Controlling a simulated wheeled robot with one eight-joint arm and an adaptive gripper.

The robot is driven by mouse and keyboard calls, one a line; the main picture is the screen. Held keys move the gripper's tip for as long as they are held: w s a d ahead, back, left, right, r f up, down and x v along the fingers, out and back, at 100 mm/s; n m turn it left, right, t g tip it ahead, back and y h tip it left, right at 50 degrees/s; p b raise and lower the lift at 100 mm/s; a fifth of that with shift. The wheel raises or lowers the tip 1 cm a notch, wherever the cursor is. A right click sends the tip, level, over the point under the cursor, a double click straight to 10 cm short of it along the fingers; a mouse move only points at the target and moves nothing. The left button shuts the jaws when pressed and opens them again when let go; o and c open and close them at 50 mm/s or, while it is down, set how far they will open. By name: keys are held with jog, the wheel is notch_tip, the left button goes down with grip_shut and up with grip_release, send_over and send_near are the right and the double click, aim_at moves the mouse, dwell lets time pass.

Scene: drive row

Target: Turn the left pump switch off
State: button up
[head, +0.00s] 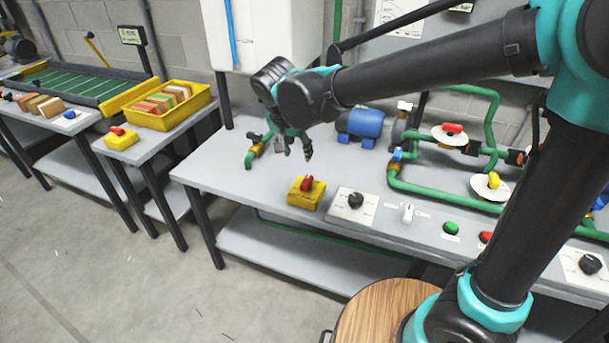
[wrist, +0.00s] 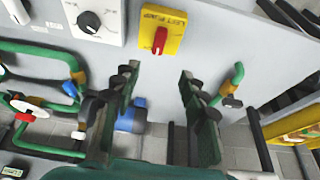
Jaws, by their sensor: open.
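The left pump switch is a yellow box (head: 296,198) with a red knob (head: 307,183) on the front left of the grey bench. The knob lies just beyond the fingertips there.
A white panel with a black dial (head: 355,200) stands right of the switch. A white toggle (head: 407,213) and a green button (head: 451,228) follow. A blue motor (head: 360,123) and green pipes (head: 425,189) lie behind. Another yellow box with a red knob (head: 121,138) sits on the left table.

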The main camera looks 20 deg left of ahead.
aim_at(306, 180)
jog(key=x, duration=1.6)
jog(key=shift+f, duration=0.35)
grip_shut()
